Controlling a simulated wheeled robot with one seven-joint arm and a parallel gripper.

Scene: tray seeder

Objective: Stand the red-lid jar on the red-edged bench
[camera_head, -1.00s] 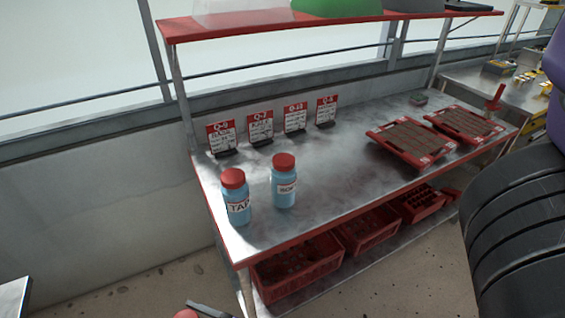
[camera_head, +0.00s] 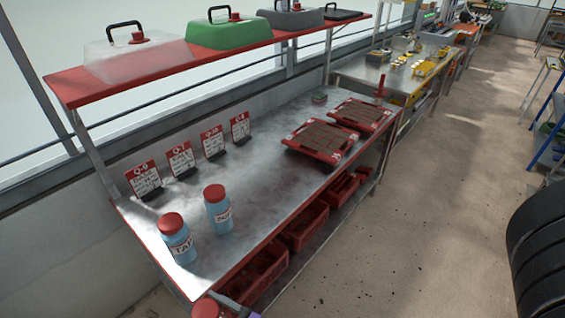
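A red-lid jar (camera_head: 205,309) shows at the bottom edge of the picture; only its lid is in view, in front of the bench's near corner. One dark finger of my gripper (camera_head: 230,304) shows close against the lid's right side. The other finger and the jar's body are out of view. The jar has kept with the finger, so my gripper appears shut on it. The red-edged bench (camera_head: 265,195) has a grey metal top. Two blue jars with red lids stand upright at its near left end, one labelled TAP (camera_head: 177,240), the other (camera_head: 218,210) just behind it.
Several red-and-white sign cards (camera_head: 211,142) stand along the bench's back. Two red trays of dark blocks (camera_head: 320,142) lie at its far end. A red overhead shelf (camera_head: 75,88) holds covers. Red crates (camera_head: 305,228) sit below.

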